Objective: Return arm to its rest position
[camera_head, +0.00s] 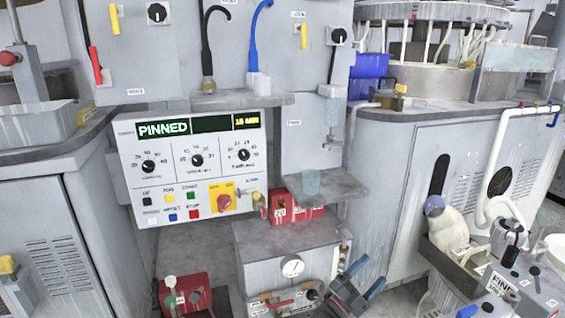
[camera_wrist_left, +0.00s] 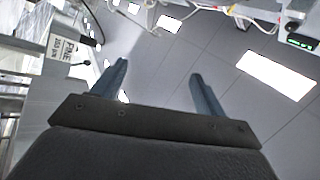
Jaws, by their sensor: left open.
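My left gripper (camera_head: 368,275) shows at the lower edge of the head view, right of the gauge cabinet. Its two blue-grey fingers stand apart with nothing seen between them. In the left wrist view the same gripper (camera_wrist_left: 158,70) is open and empty, its fingers pointing up the picture toward ceiling panels and lights. Most of the left arm is out of the head view. My right gripper shows in neither view.
A grey control panel (camera_head: 195,165) reads PINNED. Below it stands a cabinet with a round gauge (camera_head: 292,267); a red block marked 20 (camera_head: 284,212) sits above. A trolley with a tray (camera_head: 455,262) and a FINE label is at right. Floor shows between them.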

